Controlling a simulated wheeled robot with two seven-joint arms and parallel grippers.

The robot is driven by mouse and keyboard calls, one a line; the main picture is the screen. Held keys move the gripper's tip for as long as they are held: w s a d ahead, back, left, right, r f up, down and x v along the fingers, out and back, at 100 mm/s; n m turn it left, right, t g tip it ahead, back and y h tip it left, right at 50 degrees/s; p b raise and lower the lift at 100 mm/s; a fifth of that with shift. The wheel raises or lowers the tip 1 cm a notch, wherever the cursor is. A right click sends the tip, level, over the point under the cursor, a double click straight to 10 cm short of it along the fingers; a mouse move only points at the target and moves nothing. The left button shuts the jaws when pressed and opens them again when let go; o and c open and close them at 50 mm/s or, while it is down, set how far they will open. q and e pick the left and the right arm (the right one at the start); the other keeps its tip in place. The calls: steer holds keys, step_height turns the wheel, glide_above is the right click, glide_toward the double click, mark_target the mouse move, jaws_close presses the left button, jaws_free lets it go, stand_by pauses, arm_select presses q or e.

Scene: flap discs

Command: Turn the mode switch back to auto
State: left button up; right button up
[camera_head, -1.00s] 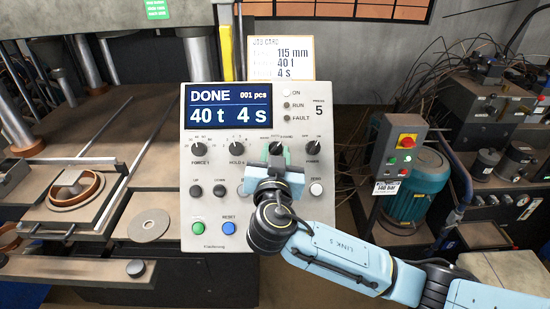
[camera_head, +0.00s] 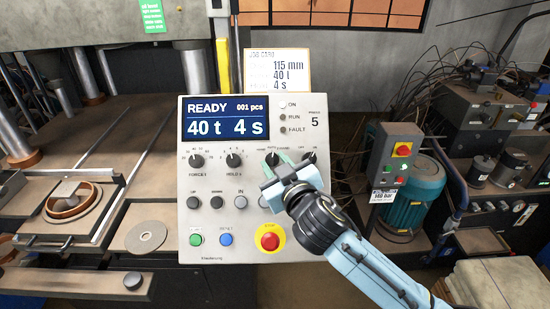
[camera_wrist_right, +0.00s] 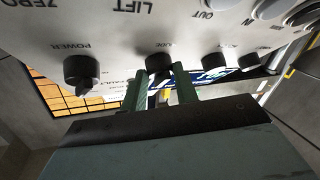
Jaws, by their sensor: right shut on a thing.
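The mode switch (camera_head: 271,158) is a black knob, third in the knob row of the light grey control panel (camera_head: 250,180). My right gripper (camera_head: 278,167) is shut on it, with its greenish fingers on either side of the knob and its body tilted down to the right. In the right wrist view the knob (camera_wrist_right: 158,62) sits between the two fingertips (camera_wrist_right: 160,82). The fingers cover part of the knob, and its exact pointer direction is hard to read. The display (camera_head: 228,117) reads READY, 40 t, 4 s. My left gripper is not in view.
Force and hold knobs (camera_head: 233,160) stand left of the switch, and a power knob (camera_wrist_right: 81,71) shows in the wrist view. A red stop button (camera_head: 269,238) on yellow sits below. A press table (camera_head: 60,250) is left, a green motor (camera_head: 418,190) right.

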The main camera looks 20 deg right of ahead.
steer(key=shift+d+n+g+y, duration=0.1)
steer(key=shift+n+g+y, duration=0.25)
steer(key=shift+n, duration=0.45)
steer(key=o, duration=1)
steer(key=shift+c, duration=0.2)
steer(key=shift+s, duration=0.55)
steer(key=s+d+r+b, duration=0.1)
steer(key=s, duration=1.1)
steer(key=shift+d+r, duration=0.2)
steer(key=shift+d, duration=0.15)
